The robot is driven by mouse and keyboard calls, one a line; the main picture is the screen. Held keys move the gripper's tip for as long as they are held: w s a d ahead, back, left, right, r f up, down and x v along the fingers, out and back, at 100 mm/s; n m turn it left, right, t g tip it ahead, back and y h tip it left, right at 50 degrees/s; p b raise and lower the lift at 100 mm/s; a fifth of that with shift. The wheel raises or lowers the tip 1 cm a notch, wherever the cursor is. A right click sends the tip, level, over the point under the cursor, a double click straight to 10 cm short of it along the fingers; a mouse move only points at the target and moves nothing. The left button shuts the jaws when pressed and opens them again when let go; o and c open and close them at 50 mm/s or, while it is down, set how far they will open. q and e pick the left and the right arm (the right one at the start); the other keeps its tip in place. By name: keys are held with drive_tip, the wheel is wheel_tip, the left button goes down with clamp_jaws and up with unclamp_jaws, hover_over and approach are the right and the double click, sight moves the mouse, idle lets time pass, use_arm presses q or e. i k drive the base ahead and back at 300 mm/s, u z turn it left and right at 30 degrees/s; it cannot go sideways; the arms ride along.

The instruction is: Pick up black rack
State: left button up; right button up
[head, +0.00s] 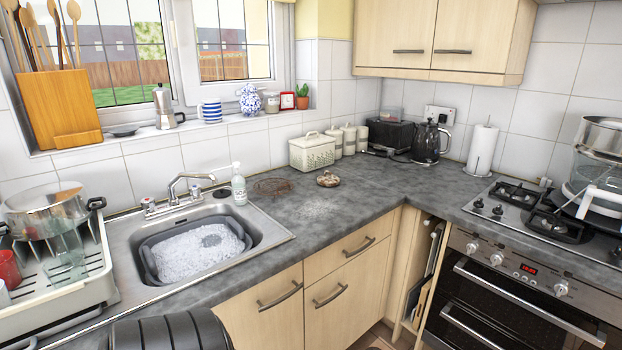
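A pale dish rack (88,283) stands on the drainer at the left. A dark grey basin (150,262) full of suds sits in the steel sink. Neither gripper shows. A black ribbed form (172,331) at the bottom edge is cut off, and I cannot tell what it is.
A steel pot (45,209) sits on the dish rack. A soap bottle (239,184) and tap (186,188) stand behind the sink.

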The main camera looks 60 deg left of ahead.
sight(274, 185)
drive_tip(key=i, duration=0.85)
drive_tip(key=u, duration=1.1)
drive_tip(key=i, duration=1.15)
drive_tip(key=u, duration=1.1)
drive_tip(key=i, duration=0.7)
drive_tip(key=u, duration=1.6)
